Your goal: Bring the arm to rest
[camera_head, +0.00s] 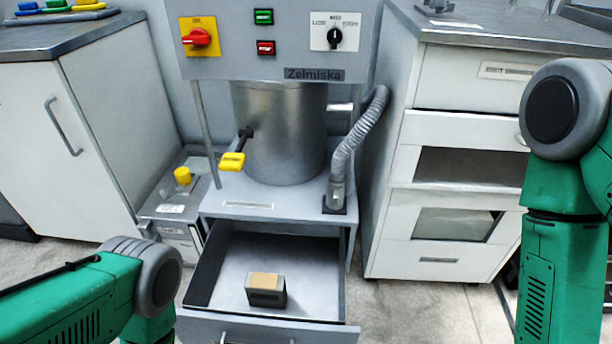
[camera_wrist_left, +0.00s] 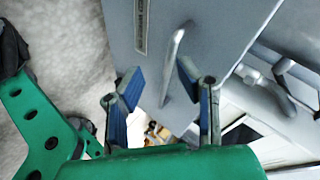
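My left arm (camera_head: 75,305) comes in at the lower left of the head view, and its gripper is outside that picture. In the left wrist view my left gripper (camera_wrist_left: 158,76) is open, with its two blue-padded fingers apart. A grey panel with a bar handle (camera_wrist_left: 173,65) lies beyond the fingertips. Nothing is visibly held, and I cannot tell how far the handle is from the fingers. My right arm (camera_head: 565,240) stands at the right edge of the head view; its gripper is out of view.
The Zelmiska machine (camera_head: 270,50) stands in the middle. Its lower drawer (camera_head: 215,285) is pulled out, with a dark block with a tan top (camera_head: 266,289) inside. White cabinets stand left (camera_head: 65,150) and right (camera_head: 440,235). Bare floor (camera_head: 400,310) shows right of the drawer.

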